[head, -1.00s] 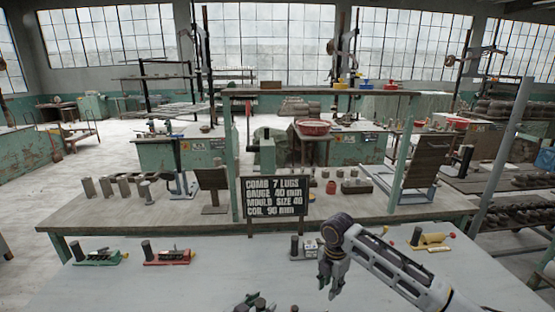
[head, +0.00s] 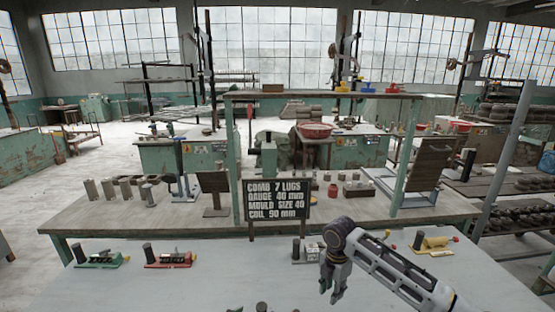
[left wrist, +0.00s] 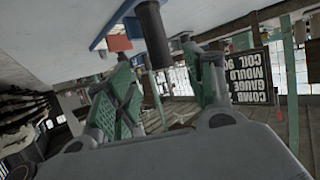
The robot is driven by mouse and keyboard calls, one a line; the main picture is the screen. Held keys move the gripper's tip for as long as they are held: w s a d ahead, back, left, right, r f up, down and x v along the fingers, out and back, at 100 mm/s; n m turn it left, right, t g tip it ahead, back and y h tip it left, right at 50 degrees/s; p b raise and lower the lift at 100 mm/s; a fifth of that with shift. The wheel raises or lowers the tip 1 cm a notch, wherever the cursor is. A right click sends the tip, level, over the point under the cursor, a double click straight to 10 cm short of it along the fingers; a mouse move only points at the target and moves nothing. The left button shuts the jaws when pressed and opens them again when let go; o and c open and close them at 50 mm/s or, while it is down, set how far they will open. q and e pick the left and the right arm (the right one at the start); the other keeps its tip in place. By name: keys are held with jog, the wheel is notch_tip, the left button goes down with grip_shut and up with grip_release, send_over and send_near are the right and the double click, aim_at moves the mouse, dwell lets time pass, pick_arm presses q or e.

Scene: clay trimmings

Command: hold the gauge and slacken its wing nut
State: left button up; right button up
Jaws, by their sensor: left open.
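In the left wrist view, my left gripper (left wrist: 165,88) has its two green-padded fingers spread apart. No wing nut can be made out. In the head view, my right gripper (head: 331,291) hangs above the grey table with its fingers apart and nothing between them.
Small gauge-like devices stand on the table: green (head: 100,260), red (head: 168,260), grey (head: 309,251) and yellow (head: 433,244). A black lettered sign (head: 276,201) stands behind them. The table's middle left is bare.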

pick_arm(q)
jog(key=shift+v, duration=1.6)
